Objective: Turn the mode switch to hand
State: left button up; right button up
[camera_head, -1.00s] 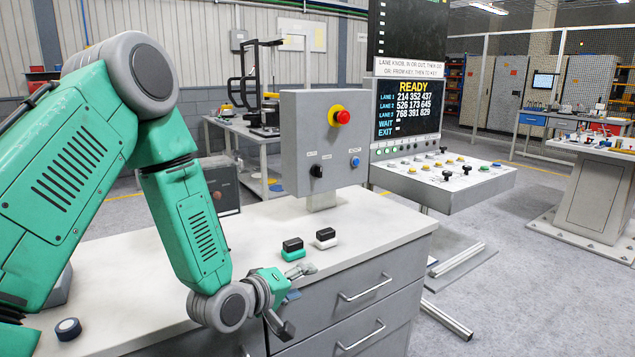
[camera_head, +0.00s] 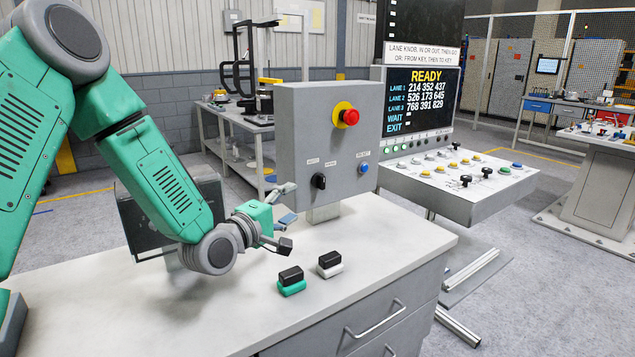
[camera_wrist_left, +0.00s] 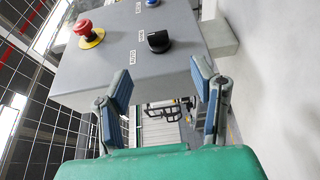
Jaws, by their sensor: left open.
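The mode switch is a black rotary knob (camera_head: 319,181) on the front of a grey control box (camera_head: 292,110). It also shows in the left wrist view (camera_wrist_left: 158,41), with small labels beside it, one reading AUTO. My left gripper (camera_head: 287,217) is open and empty, in front of and a little below and left of the knob. In the left wrist view its two blue-padded fingers (camera_wrist_left: 160,88) are spread apart and the knob lies beyond them, not touched. The knob's exact setting is too small to tell. My right gripper is not in view.
A red emergency button (camera_head: 350,117) on a yellow ring and a blue button (camera_head: 364,168) share the box. Green-and-black (camera_head: 291,281) and white-and-black (camera_head: 330,264) stamp-like blocks stand on the white worktop (camera_head: 390,225). A button console (camera_head: 470,190) stands right of it.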

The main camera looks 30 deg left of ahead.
aim_at(319, 183)
pick_arm(q)
jog(key=w, duration=0.3)
jog(key=w+a, duration=0.1)
jog(key=w, duration=0.7)
jog(key=shift+w+a+f, duration=0.1)
jog(key=shift+w+a, duration=0.1)
jog(key=shift+a, duration=0.15)
jog(key=shift+w+d+r, duration=0.2)
jog(key=shift+w+d, duration=0.6)
jog(key=shift+d, duration=0.25)
jog(key=shift+w+d, duration=0.1)
jog(key=shift+d, duration=0.15)
jog(key=shift+s+a, duration=0.2)
jog(key=shift+a, duration=0.25)
jog(key=c, duration=1)
jog(key=shift+a, duration=0.25)
jog(key=shift+c, duration=0.8)
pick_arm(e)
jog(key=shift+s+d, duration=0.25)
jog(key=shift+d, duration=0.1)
